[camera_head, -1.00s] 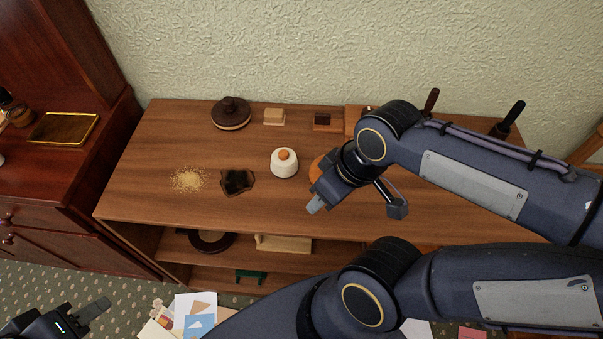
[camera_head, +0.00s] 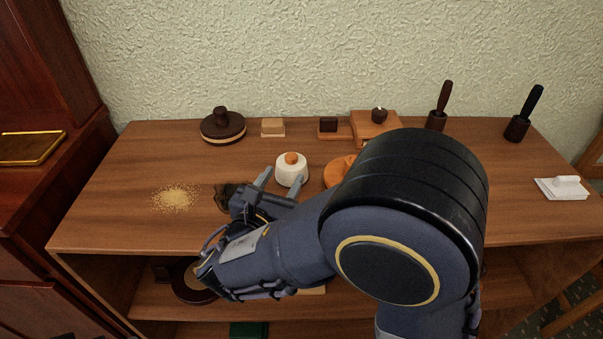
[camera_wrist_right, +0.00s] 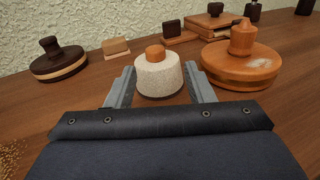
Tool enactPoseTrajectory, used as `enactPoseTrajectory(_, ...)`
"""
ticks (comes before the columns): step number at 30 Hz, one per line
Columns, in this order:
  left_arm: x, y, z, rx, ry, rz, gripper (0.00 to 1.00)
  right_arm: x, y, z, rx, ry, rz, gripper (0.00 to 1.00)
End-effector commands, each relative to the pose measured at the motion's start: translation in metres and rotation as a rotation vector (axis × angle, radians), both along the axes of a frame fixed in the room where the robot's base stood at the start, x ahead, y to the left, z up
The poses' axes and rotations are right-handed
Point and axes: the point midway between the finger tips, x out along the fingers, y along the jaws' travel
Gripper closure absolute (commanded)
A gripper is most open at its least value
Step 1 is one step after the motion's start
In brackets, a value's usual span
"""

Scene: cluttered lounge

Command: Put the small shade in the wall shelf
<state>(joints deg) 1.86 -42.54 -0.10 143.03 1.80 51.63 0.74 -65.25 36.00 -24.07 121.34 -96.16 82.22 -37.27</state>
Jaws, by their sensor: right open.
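A small white, rounded piece with an orange knob (camera_head: 291,172) stands upright on the wooden shelf unit's top (camera_head: 120,190); it may be the small shade. In the right wrist view the white piece (camera_wrist_right: 158,77) is straight ahead, between the fingertips or just beyond them. My right gripper (camera_head: 281,181) is open, low over the top, with its fingers pointing at the white piece. I cannot tell whether they touch it. Open compartments (camera_head: 225,322) lie below the top, against the wall. My left gripper is out of view.
A large orange lidded piece (camera_wrist_right: 240,62) is close right of the white piece. A dark round lidded piece (camera_head: 222,127), small blocks and dark-handled tools (camera_head: 518,118) line the back. Golden grains (camera_head: 175,198) lie at left. My right forearm hides part of the front.

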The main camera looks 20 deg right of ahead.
Motion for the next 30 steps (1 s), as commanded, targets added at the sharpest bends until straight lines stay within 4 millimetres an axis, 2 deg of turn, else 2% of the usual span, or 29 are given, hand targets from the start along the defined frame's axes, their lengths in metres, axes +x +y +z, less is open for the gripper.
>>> enactPoseTrajectory(2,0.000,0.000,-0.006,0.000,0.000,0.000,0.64,0.003,0.011,-0.002,-0.043,-0.017,0.031,0.52)
enactPoseTrajectory(5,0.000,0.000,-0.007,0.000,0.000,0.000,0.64,0.010,0.009,0.000,-0.058,-0.022,0.040,0.52)
enactPoseTrajectory(21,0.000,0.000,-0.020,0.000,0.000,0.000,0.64,0.060,-0.035,-0.001,-0.052,-0.020,0.038,0.52)
enactPoseTrajectory(29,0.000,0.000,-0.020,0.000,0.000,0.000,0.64,0.063,-0.037,0.000,-0.053,-0.019,0.039,0.52)
enactPoseTrajectory(30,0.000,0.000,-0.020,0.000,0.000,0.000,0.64,0.063,-0.037,0.000,-0.053,-0.019,0.039,0.56)
